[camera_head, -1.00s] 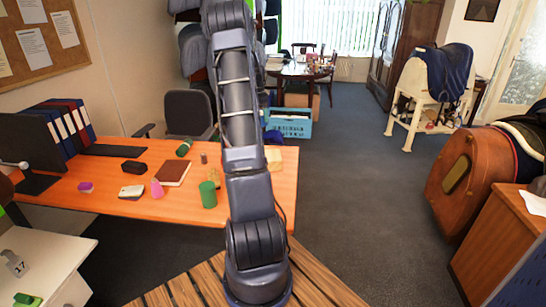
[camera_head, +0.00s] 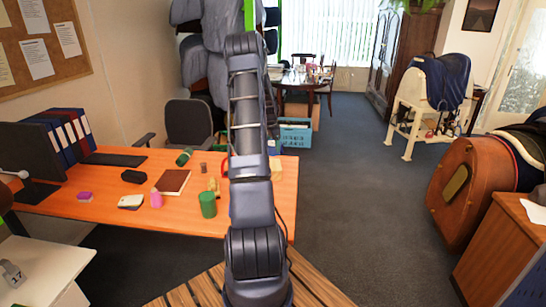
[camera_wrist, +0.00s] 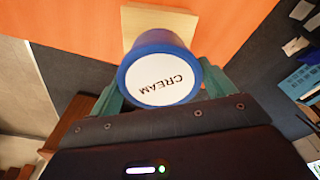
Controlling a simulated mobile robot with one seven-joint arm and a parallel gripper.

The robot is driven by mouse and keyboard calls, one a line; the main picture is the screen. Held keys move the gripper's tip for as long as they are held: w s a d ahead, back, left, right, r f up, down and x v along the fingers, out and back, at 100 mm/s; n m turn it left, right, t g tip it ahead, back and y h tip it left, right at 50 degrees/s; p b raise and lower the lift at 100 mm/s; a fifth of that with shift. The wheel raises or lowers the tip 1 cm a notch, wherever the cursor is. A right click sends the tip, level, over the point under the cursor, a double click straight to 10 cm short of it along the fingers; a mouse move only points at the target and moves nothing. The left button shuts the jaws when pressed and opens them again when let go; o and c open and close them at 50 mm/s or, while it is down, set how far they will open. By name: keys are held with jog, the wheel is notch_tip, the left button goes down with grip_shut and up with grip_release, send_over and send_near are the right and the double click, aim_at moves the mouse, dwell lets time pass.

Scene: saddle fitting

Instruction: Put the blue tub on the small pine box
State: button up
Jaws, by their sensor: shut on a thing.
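The blue tub (camera_wrist: 160,70) has a white lid marked CREAM. In the wrist view my gripper (camera_wrist: 162,86) has its green fingers on both sides of the tub, shut on it. The small pine box (camera_wrist: 158,22) shows as a pale block just beyond the tub, on the orange desk; the tub covers part of it. I cannot tell whether the two touch. In the head view a sliver of the pine box (camera_head: 276,165) shows right of my arm.
The orange desk (camera_head: 110,195) holds a green cylinder (camera_head: 208,204), a brown book (camera_head: 173,182), a pink item (camera_head: 156,198) and a black case (camera_head: 132,176) left of my arm. A blue crate (camera_head: 295,134) stands on the floor behind. The floor right of the desk is clear.

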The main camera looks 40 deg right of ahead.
jog(key=shift+f, duration=3.5)
jog(key=o, duration=1.1)
jog(key=shift+f, duration=0.15)
